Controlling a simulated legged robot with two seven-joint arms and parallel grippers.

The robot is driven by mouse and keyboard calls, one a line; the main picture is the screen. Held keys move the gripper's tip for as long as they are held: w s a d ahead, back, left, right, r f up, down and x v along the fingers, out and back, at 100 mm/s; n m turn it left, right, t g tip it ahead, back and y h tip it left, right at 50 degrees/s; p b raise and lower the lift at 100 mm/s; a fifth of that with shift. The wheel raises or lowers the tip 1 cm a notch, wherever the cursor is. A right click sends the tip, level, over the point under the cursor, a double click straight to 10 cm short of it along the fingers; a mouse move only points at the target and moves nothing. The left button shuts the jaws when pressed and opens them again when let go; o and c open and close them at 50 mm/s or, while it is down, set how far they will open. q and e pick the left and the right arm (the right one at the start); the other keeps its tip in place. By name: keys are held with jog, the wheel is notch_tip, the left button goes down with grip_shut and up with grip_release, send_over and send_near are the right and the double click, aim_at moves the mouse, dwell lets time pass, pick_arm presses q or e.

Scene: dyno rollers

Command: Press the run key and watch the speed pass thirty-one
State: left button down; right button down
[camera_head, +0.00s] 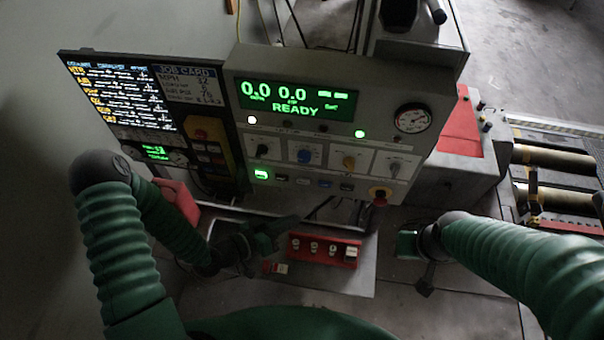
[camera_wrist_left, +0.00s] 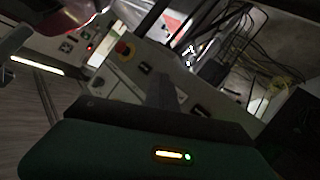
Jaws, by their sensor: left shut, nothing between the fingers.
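The control panel (camera_head: 340,130) stands upright in the head view. Its green display (camera_head: 298,100) reads 0.0 and 0.0 with READY below. A row of small keys runs along the panel's lower part; the leftmost key (camera_head: 261,174) is lit green. I cannot read which key is the run key. My left gripper (camera_head: 296,219) is shut and empty, below the key row and apart from it. Its dark fingers (camera_wrist_left: 165,92) also show in the left wrist view. My right gripper (camera_head: 425,288) is low on the right, away from the panel; its fingers are unclear.
A red box with several knobs (camera_head: 324,250) lies below the panel. A job card screen (camera_head: 188,85) is at left. Rollers (camera_head: 555,158) lie at right.

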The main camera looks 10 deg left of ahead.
aim_at(303, 181)
pick_arm(q)
jog(key=shift+w+d, duration=0.15)
jog(key=shift+d, duration=0.1)
jog(key=w, duration=0.8)
jog(key=shift+w+b, duration=0.35)
jog(key=shift+b, duration=0.05)
dwell(1.7)
jog(key=shift+w+d, duration=0.1)
jog(key=shift+w, duration=0.25)
